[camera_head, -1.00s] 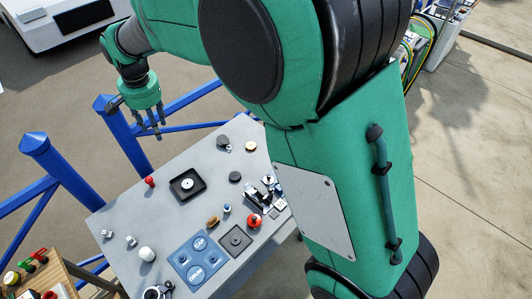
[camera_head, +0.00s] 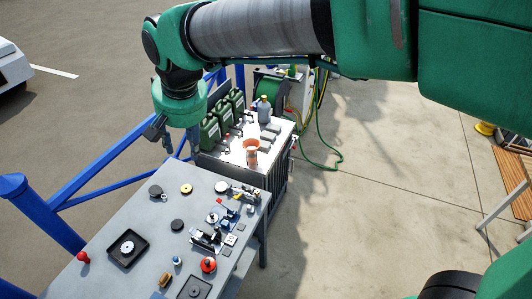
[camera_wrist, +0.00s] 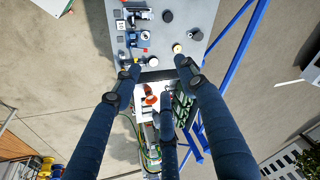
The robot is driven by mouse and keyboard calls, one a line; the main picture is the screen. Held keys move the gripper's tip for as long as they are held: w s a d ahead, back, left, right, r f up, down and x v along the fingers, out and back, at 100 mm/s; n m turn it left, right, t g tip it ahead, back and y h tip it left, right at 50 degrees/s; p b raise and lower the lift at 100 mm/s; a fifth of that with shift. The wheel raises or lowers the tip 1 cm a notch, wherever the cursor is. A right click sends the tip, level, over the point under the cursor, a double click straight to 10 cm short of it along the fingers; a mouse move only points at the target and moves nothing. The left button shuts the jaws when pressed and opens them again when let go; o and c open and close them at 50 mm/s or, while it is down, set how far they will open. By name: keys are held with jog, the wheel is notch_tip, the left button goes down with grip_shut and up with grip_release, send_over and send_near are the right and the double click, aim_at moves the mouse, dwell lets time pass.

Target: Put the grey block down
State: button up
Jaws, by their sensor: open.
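My gripper (camera_head: 181,150) hangs high at the far end of the grey table, near the white-topped cabinet. In the wrist view its fingers (camera_wrist: 160,85) are spread apart with nothing between them. Small grey flat pieces (camera_head: 268,137) lie on the cabinet top (camera_head: 233,157), right of the orange cup and green cans. Other small grey pieces (camera_head: 230,240) lie on the grey table (camera_head: 125,206). I cannot tell which one is the grey block. The cabinet top (camera_wrist: 150,117) also shows below the fingers in the wrist view, partly hidden by them.
The table holds a black tray (camera_head: 127,250), a red knob (camera_head: 83,257) and small parts. Blue rails (camera_head: 110,180) run along the left. Open floor lies right.

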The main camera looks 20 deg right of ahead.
jog(key=s+d+f+t+h, duration=0.1)
jog(key=s+d+f+t, duration=0.1)
jog(key=s+d, duration=1.7)
jog(key=shift+s+d+f, duration=0.4)
jog(key=shift+s+f, duration=0.1)
jog(key=shift+s, duration=0.15)
notch_tip(320, 180, down, 10)
jog(key=b, duration=1)
jog(key=shift+f, duration=0.2)
jog(key=shift+o, duration=0.6)
